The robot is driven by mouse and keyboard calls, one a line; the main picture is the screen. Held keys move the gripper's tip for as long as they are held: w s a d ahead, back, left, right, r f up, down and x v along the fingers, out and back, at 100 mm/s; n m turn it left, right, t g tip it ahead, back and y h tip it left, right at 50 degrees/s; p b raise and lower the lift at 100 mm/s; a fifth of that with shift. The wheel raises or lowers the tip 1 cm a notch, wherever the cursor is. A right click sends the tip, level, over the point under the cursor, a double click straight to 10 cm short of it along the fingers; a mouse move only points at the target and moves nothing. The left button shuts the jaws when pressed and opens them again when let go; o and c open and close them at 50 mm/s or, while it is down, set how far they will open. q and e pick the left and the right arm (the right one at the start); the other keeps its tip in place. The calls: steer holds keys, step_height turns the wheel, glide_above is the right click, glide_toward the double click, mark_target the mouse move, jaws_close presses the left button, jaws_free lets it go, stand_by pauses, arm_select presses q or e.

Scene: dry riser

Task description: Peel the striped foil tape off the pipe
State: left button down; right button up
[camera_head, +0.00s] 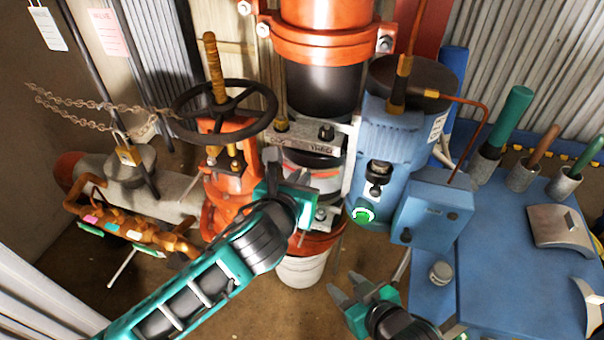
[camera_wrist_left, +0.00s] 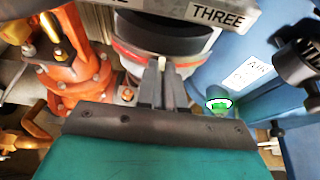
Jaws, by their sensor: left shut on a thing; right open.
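The striped foil tape (camera_head: 326,174) shows as a grey and red band around the dark pipe (camera_head: 322,92), below the clamp plates. In the left wrist view the tape (camera_wrist_left: 133,54) curves across the pipe's front. My left gripper (camera_head: 287,168) is at the tape's left front in the head view. In the left wrist view its fingers (camera_wrist_left: 159,68) are close together on a small pale bit, which looks like the tape's end. The fingers hide part of the band. My right gripper (camera_head: 355,290) is open and empty, low and right of the pipe.
A black handwheel (camera_head: 224,108) on an orange valve stands left of the pipe. A blue pump (camera_head: 385,150) with a green-lit fitting (camera_head: 362,214) stands close right. A blue bench (camera_head: 500,270) holds tools. A white bucket (camera_head: 303,270) is below the pipe.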

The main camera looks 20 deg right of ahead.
arm_select(q)
steer(key=s+a, duration=0.3)
steer(key=s, duration=0.2)
steer(key=shift+s+a, duration=0.3)
steer(key=shift+a, duration=0.1)
stand_by(0.5)
